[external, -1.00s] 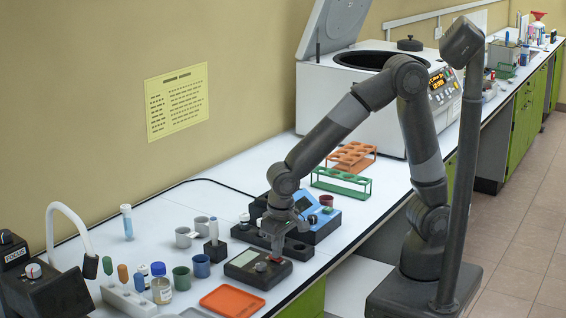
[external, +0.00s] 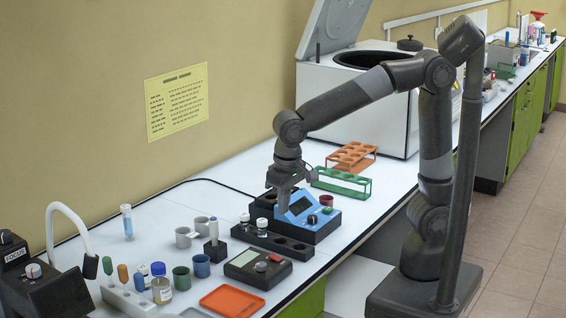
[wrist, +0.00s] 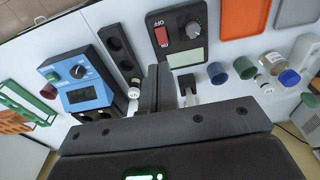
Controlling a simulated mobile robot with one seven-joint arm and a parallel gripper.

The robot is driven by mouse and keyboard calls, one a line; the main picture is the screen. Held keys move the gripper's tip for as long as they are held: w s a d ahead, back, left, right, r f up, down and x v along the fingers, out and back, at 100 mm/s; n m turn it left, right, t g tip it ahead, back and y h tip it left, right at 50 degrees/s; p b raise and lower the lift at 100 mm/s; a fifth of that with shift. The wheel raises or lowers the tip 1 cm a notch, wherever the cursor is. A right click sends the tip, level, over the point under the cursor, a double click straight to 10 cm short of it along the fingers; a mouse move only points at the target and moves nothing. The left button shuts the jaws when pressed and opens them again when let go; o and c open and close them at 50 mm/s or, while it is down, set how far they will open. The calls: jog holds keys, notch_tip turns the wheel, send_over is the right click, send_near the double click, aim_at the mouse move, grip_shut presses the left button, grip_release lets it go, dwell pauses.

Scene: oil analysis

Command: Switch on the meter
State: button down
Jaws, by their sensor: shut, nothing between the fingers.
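Two instruments stand on the white bench, and I cannot tell by a label which is the meter. The dark box (external: 244,272) has a pale blank display, a grey knob and a red switch (wrist: 162,36) beside white figures. My gripper (external: 283,210) is shut and empty, pointing down at the blue-faced instrument's left part in the external view.
A black holder (external: 270,240) with white-capped vials stands between the instruments. Cups, bottles and an orange tray (external: 232,300) stand to the left. A green rack (external: 340,184), an orange rack (external: 352,156) and an open white centrifuge (external: 350,110) stand behind to the right.

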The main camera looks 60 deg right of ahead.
aim_at(272, 255)
jog(key=shift+w, duration=0.1)
jog(key=shift+w+r+t, duration=0.15)
jog(key=shift+w+t, duration=0.15)
jog(key=shift+w, duration=0.35)
jog(key=f, duration=0.4)
jog(key=w+f, duration=0.1)
jog(key=f, duration=0.4)
jog(key=w+f, duration=0.1)
jog(key=f, duration=0.4)
